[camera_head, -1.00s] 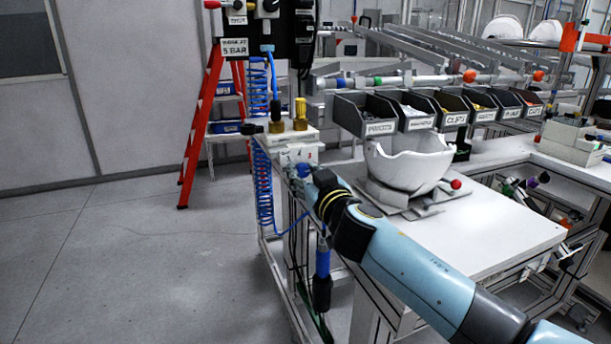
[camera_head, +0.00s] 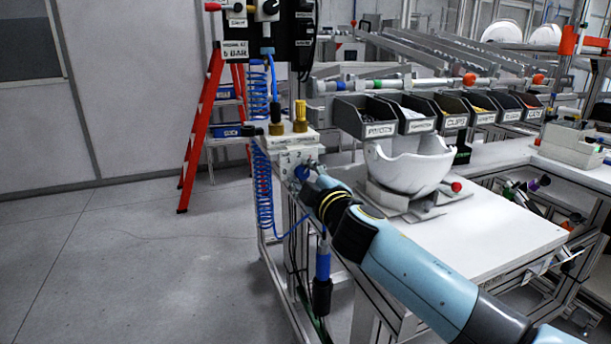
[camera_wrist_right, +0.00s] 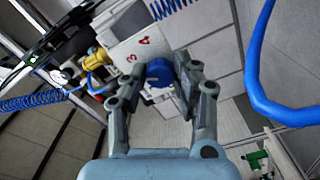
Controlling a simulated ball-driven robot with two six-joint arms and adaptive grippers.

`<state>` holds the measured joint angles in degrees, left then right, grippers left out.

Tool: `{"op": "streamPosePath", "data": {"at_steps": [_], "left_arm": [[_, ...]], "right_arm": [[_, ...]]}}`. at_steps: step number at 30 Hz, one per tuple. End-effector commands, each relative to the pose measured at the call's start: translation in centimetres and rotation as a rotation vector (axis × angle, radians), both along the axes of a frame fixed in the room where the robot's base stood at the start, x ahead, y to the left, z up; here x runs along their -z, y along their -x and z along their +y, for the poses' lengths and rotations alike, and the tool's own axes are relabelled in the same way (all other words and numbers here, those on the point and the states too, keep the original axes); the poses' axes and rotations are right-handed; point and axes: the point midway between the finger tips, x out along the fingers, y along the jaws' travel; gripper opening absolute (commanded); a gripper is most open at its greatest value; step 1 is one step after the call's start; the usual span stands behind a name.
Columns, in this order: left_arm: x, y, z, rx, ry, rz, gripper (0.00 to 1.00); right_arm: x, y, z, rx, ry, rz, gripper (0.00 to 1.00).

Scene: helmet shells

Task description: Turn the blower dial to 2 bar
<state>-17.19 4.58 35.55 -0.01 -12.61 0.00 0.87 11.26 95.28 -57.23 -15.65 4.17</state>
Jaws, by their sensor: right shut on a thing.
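The blower dial is a blue round knob (camera_wrist_right: 159,72) on a pale plate (camera_wrist_right: 137,52) marked with red numbers, 3 and 4 readable in the right wrist view. In the head view the plate (camera_head: 293,160) is on the side of the bench's left corner; the dial is mostly hidden by my gripper. My right gripper (camera_wrist_right: 161,82) has its fingers either side of the knob and is shut on it. In the head view this gripper (camera_head: 306,172) reaches the plate from the right. The dial's pointer cannot be made out. My left gripper is not in view.
Brass and yellow fittings (camera_head: 300,118) stand above the plate. A coiled blue hose (camera_head: 263,190) hangs left of it. A white helmet shell (camera_head: 410,165) sits on a fixture on the bench (camera_head: 480,245). Labelled bins (camera_head: 365,117) line the back. A red ladder (camera_head: 200,130) stands behind.

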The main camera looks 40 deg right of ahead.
Motion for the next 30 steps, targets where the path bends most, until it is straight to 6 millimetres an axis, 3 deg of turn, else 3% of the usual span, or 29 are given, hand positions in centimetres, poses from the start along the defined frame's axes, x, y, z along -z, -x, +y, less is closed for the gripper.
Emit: {"op": "streamPosePath", "data": {"at_steps": [15,30], "left_arm": [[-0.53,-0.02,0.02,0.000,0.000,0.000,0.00],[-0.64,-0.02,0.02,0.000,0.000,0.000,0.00]], "right_arm": [[0.18,0.06,0.03,-0.001,0.359,0.090,0.00],[0.28,0.07,0.02,-0.001,0.448,0.112,0.00]]}}
